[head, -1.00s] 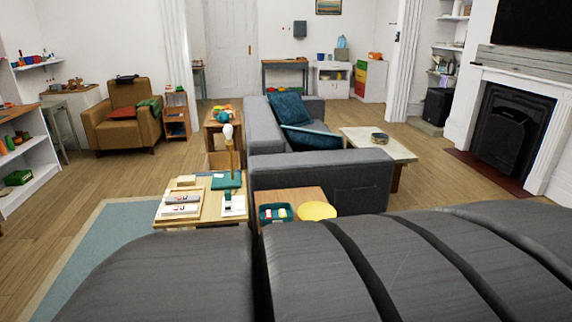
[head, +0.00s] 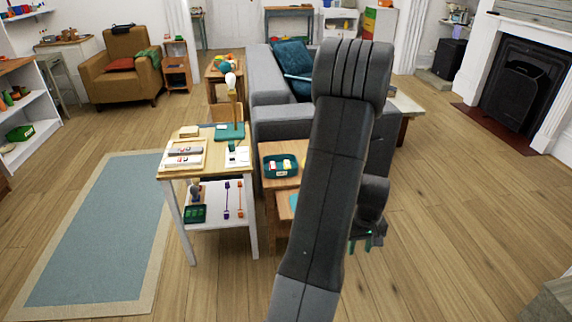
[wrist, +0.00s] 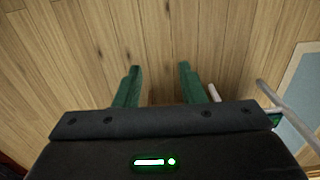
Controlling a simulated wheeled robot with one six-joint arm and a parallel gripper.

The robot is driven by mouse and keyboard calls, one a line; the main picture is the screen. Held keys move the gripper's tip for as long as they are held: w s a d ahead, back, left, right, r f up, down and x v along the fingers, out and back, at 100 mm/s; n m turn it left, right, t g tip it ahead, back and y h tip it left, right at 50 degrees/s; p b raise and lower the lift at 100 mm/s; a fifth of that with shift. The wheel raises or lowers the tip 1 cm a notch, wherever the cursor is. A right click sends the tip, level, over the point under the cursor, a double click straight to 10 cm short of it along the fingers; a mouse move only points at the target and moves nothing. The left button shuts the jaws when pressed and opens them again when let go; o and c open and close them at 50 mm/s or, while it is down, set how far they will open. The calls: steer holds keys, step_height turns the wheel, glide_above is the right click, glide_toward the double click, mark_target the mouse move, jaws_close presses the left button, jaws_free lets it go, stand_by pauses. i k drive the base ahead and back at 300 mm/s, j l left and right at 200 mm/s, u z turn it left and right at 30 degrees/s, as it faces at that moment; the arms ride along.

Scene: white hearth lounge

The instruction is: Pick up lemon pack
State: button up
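No pack that I can name for certain as the lemon pack shows. A dark teal tray (head: 281,174) with several small, light-coloured packs inside sits on the wooden side table (head: 274,149); the packs are too small to identify. My gripper (head: 367,242) hangs to the right of that table, low beside my raised arm. In the wrist view, its two green fingers (wrist: 159,68) stand apart with only floorboards between and beyond them. It is open and empty. My arm hides the right part of the side table.
A white-legged table (head: 209,175) with boxes, a lamp and a lower shelf stands left of the side table. The grey sofa (head: 268,90) is behind. A blue rug (head: 100,225) lies at left. Wooden floor is clear at right, before the fireplace (head: 510,100).

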mark_target(287, 164)
steer(key=i+j, duration=0.25)
steer(key=i, duration=0.25)
steer(key=i+j, duration=0.25)
steer(key=i, duration=0.3)
steer(key=i+j, duration=0.3)
steer(key=i, duration=0.2)
steer(key=i+j, duration=0.25)
steer(key=i, duration=0.25)
